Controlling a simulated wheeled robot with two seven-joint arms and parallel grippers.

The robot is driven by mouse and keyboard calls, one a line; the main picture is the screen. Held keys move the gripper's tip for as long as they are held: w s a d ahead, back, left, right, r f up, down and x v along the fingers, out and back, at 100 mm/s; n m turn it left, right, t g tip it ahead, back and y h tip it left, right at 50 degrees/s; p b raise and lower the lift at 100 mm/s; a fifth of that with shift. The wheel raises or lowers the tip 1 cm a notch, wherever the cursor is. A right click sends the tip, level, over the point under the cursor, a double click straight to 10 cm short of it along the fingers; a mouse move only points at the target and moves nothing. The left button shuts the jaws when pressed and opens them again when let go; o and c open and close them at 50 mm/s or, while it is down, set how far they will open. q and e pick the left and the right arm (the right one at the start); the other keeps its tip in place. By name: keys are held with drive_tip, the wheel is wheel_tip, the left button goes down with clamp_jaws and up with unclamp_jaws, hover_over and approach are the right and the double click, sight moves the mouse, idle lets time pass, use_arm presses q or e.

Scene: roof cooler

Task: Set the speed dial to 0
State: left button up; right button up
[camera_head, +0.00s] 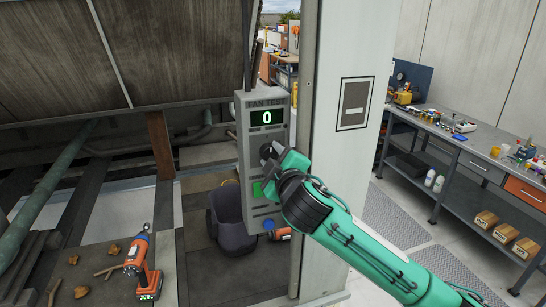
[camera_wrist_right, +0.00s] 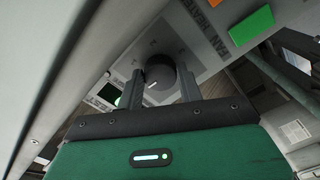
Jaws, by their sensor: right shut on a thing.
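The grey fan test box (camera_head: 247,128) hangs beside the white post, and its green display (camera_head: 266,117) reads 0. The black speed dial (camera_head: 265,150) is below the display, partly hidden by my right gripper (camera_head: 270,157). In the right wrist view the dial (camera_wrist_right: 161,74) sits between the two fingers of my right gripper (camera_wrist_right: 158,88), which is shut on it. A white pointer mark shows on the dial's lower edge there. My left gripper is in neither view.
A green button (camera_head: 257,190) and a blue button (camera_head: 268,224) are lower on the box. The white post (camera_head: 345,170) stands close on the right. A dark bucket (camera_head: 228,220) and an orange drill (camera_head: 140,262) are below left. A workbench (camera_head: 480,160) stands at the right.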

drive_tip(key=shift+n, duration=0.5)
drive_tip(key=o, duration=1)
drive_tip(key=shift+s, duration=0.1)
drive_tip(key=shift+s+d+f, duration=0.1)
drive_tip(key=shift+s, duration=0.15)
drive_tip(key=b+v, duration=0.6)
drive_tip(key=v, duration=0.7)
